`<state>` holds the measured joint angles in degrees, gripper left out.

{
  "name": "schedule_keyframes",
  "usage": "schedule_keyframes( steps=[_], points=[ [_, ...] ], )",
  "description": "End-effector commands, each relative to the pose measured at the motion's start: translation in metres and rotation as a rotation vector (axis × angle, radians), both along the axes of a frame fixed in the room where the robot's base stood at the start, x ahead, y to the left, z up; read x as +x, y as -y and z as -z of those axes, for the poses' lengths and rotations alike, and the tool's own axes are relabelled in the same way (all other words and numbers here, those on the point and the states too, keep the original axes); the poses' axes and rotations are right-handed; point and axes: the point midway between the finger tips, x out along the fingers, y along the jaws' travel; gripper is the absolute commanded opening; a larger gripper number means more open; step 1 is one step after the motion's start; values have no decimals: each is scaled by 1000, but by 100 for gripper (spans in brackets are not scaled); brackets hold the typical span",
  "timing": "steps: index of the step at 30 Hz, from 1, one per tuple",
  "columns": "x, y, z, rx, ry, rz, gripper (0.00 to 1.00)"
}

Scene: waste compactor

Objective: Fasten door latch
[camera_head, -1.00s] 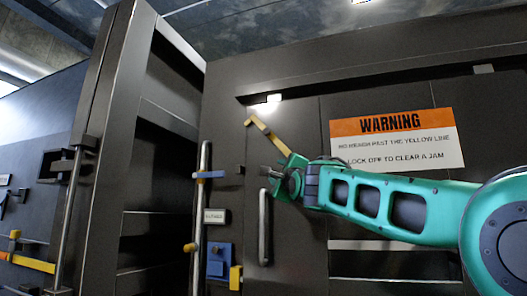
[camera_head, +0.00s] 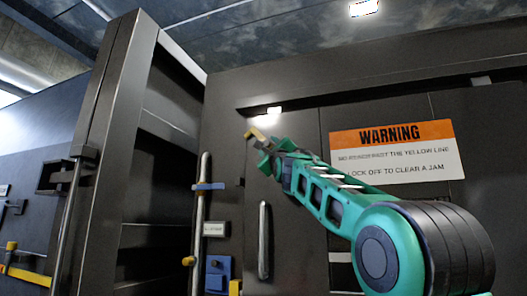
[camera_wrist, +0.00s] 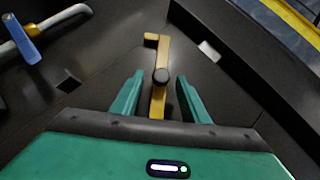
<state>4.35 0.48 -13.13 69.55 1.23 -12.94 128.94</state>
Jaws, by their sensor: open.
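The yellow latch lever (camera_head: 257,134) is on the dark door panel (camera_head: 290,220), near its upper left. In the wrist view the lever (camera_wrist: 163,52) has a bent end at the top and a dark round pivot. My gripper (camera_head: 264,150) is at the lever and hides its lower part in the head view. In the wrist view my gripper (camera_wrist: 159,79) is open, with one green finger on each side of the lever. Dark gaps show between the fingers and the lever, so it is not clamped.
A vertical grey handle (camera_head: 264,240) is on the panel below my gripper. A metal rod (camera_head: 200,210) with a blue bracket (camera_head: 208,187) stands to its left. A warning sign (camera_head: 393,152) is right of the lever. A thick dark frame (camera_head: 120,130) stands at left.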

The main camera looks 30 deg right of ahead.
Motion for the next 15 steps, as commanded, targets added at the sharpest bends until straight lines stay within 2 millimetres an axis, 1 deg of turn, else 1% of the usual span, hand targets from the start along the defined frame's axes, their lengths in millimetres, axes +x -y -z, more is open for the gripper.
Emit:
schedule_keyframes(
  steps=[3,6,15],
  points=[
    [9,3,-5,0,-1,1,41],
    [12,4,-8,0,0,0,41],
    [14,5,-9,0,0,0,41]
  ],
)
